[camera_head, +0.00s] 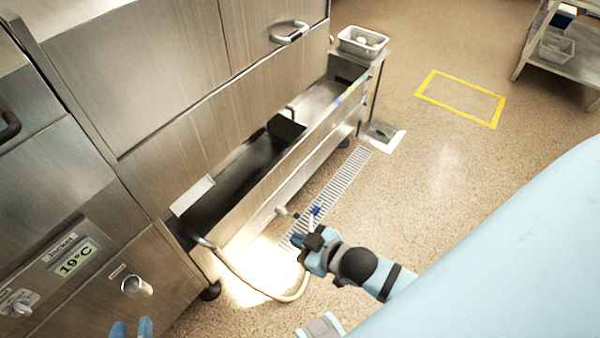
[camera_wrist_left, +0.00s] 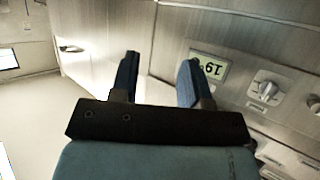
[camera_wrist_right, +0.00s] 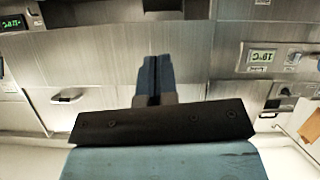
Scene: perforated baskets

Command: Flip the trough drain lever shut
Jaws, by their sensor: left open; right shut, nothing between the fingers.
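The steel trough (camera_head: 262,190) runs along the front of the cabinet in the head view. A small drain fitting (camera_head: 284,211) sticks out low on its front wall. A small blue piece (camera_head: 315,211) shows beside it at my right gripper; I cannot tell whether it is the lever or a fingertip. My right gripper (camera_head: 312,222) is at the trough's front, close to the fitting. In the right wrist view its fingers (camera_wrist_right: 155,78) are shut with nothing between them. My left gripper (camera_head: 132,327) is at the bottom edge, its fingers (camera_wrist_left: 157,80) open and empty, near the cabinet panel.
A pale hose (camera_head: 245,285) loops from the trough's near end to the floor. A floor grate (camera_head: 340,185) runs along the trough. A steel basket (camera_head: 362,41) stands at the trough's far end. A shelf rack (camera_head: 560,50) stands far right. Open floor lies right of the grate.

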